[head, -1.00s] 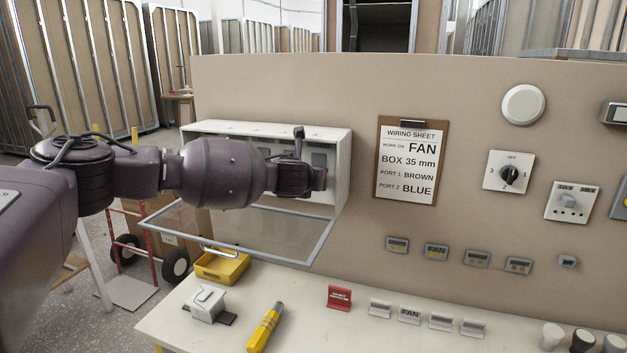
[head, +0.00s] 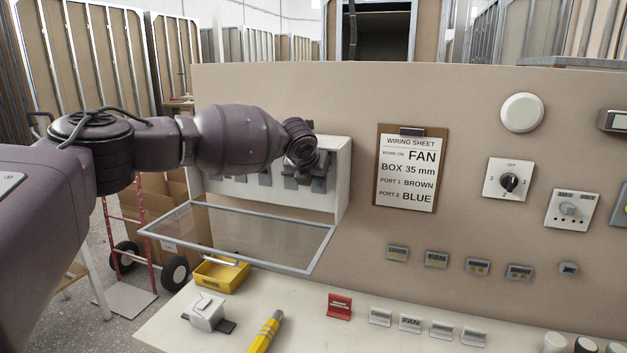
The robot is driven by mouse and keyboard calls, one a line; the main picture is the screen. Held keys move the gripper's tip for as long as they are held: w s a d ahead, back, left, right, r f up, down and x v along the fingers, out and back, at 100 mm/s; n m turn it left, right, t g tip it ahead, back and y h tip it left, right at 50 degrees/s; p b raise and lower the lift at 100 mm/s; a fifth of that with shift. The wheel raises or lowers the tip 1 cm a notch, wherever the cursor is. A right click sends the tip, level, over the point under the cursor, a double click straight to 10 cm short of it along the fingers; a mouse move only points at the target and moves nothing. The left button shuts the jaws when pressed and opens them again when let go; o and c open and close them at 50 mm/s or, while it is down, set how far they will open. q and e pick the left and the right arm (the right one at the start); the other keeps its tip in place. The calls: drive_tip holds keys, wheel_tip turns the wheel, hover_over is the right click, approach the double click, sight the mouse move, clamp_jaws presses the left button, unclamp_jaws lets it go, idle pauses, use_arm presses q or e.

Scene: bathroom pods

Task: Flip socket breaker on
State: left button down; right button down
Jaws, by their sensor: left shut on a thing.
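A white breaker box (head: 343,178) is mounted on the left part of the beige panel, its clear framed door (head: 250,236) hanging open below it. Grey breakers (head: 238,179) stand in a row inside; their labels and lever positions are too small to read. My left gripper (head: 312,184) is at the right end of the row, pointing down inside the box front and shut on a breaker there. The gripper hides that breaker, and its fingertips are hard to make out. My right gripper is not in view.
A wiring sheet (head: 407,170) and a rotary switch (head: 509,184) are on the panel to the right. Below, the bench holds a yellow tray (head: 221,275), a yellow-handled tool (head: 264,332), a red tag (head: 339,305) and several small label stands. The open door juts out below my left arm.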

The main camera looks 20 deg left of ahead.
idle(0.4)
use_arm(q)
drive_tip(key=c, duration=1)
unclamp_jaws()
drive_tip(key=shift+c, duration=0.2)
drive_tip(key=shift+r, duration=0.1)
drive_tip(key=shift+r, duration=0.1)
drive_tip(key=b+v, duration=0.1)
drive_tip(key=v, duration=0.9)
drive_tip(key=shift+r, duration=0.35)
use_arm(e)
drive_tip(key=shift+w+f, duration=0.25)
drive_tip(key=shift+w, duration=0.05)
use_arm(q)
drive_tip(key=shift+s+f, duration=0.15)
drive_tip(key=shift+s, duration=0.05)
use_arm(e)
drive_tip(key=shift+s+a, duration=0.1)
